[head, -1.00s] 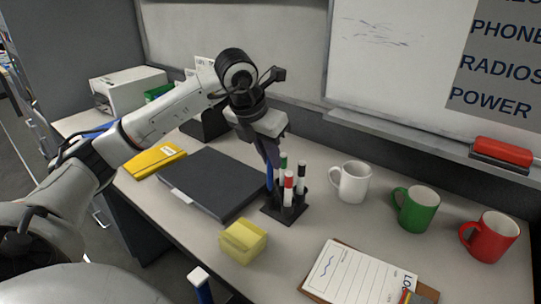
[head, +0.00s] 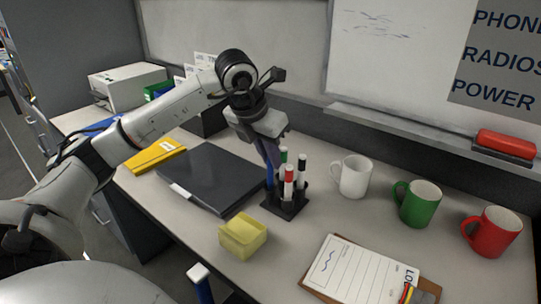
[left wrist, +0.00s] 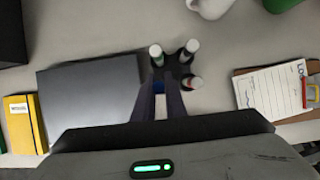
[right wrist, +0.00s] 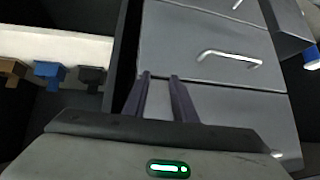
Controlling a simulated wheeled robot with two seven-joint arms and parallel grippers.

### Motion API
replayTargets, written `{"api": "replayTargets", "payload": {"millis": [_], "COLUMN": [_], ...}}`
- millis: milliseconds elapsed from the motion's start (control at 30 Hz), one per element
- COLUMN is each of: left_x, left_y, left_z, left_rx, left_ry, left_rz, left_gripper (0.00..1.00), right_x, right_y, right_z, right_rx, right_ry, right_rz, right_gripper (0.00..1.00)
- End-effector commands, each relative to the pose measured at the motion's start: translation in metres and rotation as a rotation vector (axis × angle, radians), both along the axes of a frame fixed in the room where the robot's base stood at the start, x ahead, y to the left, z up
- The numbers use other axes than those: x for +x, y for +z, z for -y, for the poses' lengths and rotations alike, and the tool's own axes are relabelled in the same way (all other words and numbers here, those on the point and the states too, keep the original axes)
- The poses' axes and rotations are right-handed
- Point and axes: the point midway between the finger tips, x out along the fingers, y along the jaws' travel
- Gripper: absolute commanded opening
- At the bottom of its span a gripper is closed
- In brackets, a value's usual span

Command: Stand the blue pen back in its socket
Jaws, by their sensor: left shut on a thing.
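The blue pen (head: 269,177) is upright at the left side of the black pen holder (head: 285,208). My left gripper (head: 272,163) is above the holder, pointing down, shut on the upper part of the pen. In the left wrist view a bit of blue (left wrist: 158,87) shows between the fingertips, beside the holder's white-topped markers. Whether the pen's lower end is inside a socket or just beside it, I cannot tell. Green, red and black markers stand in the holder. My right gripper (right wrist: 160,76) shows only in the right wrist view, its fingers apart and empty, before grey drawers.
A dark binder (head: 212,177) lies left of the holder, and a yellow block (head: 243,236) in front. White (head: 353,178), green (head: 418,204) and red (head: 491,232) mugs stand right. A clipboard (head: 352,272) lies at the front right.

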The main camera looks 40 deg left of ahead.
Motion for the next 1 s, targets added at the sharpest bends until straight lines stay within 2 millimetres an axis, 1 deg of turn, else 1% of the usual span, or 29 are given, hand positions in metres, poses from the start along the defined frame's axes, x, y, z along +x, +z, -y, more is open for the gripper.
{"api": "replayTargets", "payload": {"millis": [200,667,1000], "left_x": [0.000,0.000,0.000], "left_y": [-0.007,-0.009,-0.020], "left_z": [0.000,0.000,0.000], "left_rx": [0.001,0.001,0.001], "left_ry": [0.000,0.000,0.000], "left_rz": [0.000,-0.001,-0.001], "left_gripper": [0.00,0.00,0.00], "right_x": [0.000,0.000,0.001], "right_y": [-0.005,-0.007,-0.015], "right_z": [0.000,0.000,0.000], "right_rx": [0.000,0.000,0.000], "right_ry": [0.000,0.000,0.000], "right_rz": [0.001,0.001,0.001], "right_gripper": [0.25,0.25,0.25]}}
